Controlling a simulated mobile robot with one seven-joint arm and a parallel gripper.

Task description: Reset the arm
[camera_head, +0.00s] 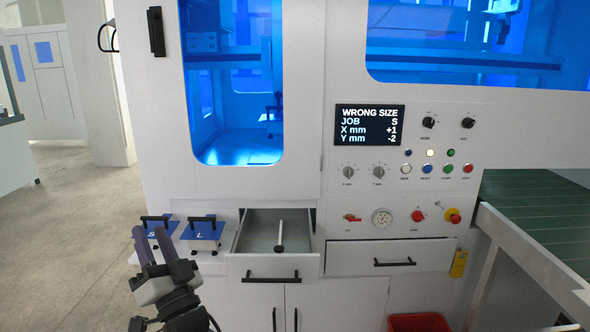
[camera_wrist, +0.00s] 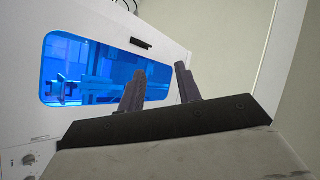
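My gripper (camera_head: 153,243) is at the lower left in the head view, pointing up, in front of the blue plates on the ledge. In the wrist view its two dark fingers (camera_wrist: 160,88) stand apart with nothing between them. It is open and empty. Beyond the fingers, the wrist view shows the white machine front and its blue window (camera_wrist: 85,72), tilted. In the head view the machine's display (camera_head: 369,125) reads WRONG SIZE, JOB S, X mm +1, Y mm -2.
An open drawer (camera_head: 245,262) just right of my gripper holds a small dark-handled tool (camera_head: 280,238). Blue plates marked S (camera_head: 151,237) and L (camera_head: 203,229) lie on the ledge. A green conveyor (camera_head: 540,215) and red bin (camera_head: 419,322) are at right. Floor at left is clear.

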